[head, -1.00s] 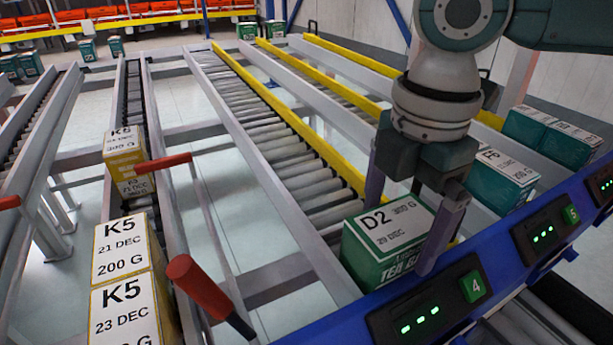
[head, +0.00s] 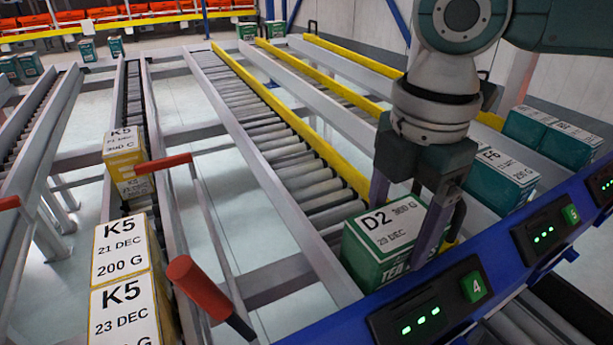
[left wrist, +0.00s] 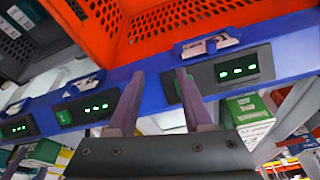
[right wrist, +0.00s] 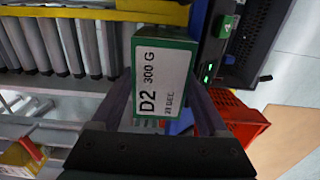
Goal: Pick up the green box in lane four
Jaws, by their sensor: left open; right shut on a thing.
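The green box (head: 388,240) with a white top label reading D2 sits at the front end of lane four, beside the blue rail with the number 4 display (head: 427,306). My right gripper (head: 402,232) reaches down from above with its fingers on either side of the box and is shut on it. In the right wrist view the box (right wrist: 165,75) shows its label between the fingers (right wrist: 163,120). My left gripper (left wrist: 157,85) shows only in its wrist view, open and empty, in front of a blue rail with displays.
Yellow and white K5 boxes (head: 122,255) stand at the left, near red-handled levers (head: 198,287). The roller lane (head: 285,150) behind the D2 box is empty. An orange tote (left wrist: 200,18) shows in the left wrist view.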

